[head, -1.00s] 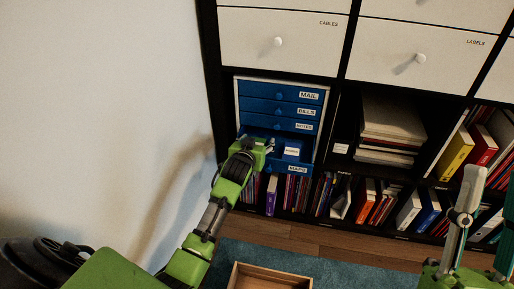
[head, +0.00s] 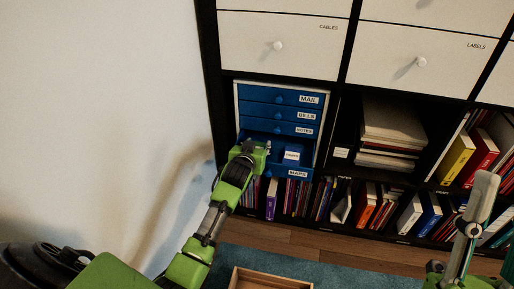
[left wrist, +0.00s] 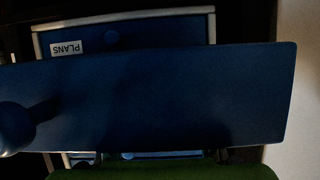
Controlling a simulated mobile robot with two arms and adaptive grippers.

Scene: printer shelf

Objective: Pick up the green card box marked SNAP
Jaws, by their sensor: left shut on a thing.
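My left gripper (head: 264,148) reaches into a pulled-out blue drawer with a MAPS label (head: 298,173). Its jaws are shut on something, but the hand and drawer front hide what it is. No green box with SNAP on it can be made out in either view. A small item with a blurred white label (head: 291,155) is in the drawer, right of the gripper. In the left wrist view the drawer's blue front (left wrist: 170,95) fills the middle, its knob at the left. My right arm shows at the lower right edge; its jaw state is unclear.
Shut blue drawers marked MAIL, BILLS and NOTES (head: 303,130) are above. A shut PLANS drawer (left wrist: 150,35) shows upside down in the left wrist view. Books (head: 370,205) fill the lower shelf, a wall (head: 100,110) is close at left, and a wooden tray (head: 268,278) lies on the rug.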

